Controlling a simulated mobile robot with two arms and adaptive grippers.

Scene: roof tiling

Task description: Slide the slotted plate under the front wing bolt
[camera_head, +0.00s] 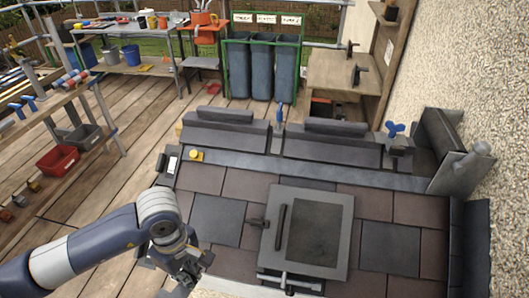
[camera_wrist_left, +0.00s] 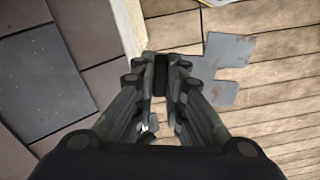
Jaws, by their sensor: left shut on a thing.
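My left gripper (camera_head: 188,272) is low at the front left corner of the tiled roof, beyond its edge. In the left wrist view its fingers (camera_wrist_left: 160,72) are shut, and the grey slotted plate (camera_wrist_left: 226,58) extends from the fingertips to the right, above the wooden floor. The fingers hide the plate's gripped part. In the head view the plate cannot be made out. Two blue wing-shaped heads show on the roof's far side, one upright (camera_head: 280,115) and one at the right (camera_head: 396,130). Which bolt is the front one is unclear. My right gripper is out of view.
A grey framed roof window (camera_head: 346,240) with a dark handle sits among brown and grey tiles (camera_head: 218,220). A metal bar clamp (camera_head: 290,281) lies at its front. A shelf (camera_head: 72,125) with bins stands left. The floor (camera_head: 125,175) between is clear.

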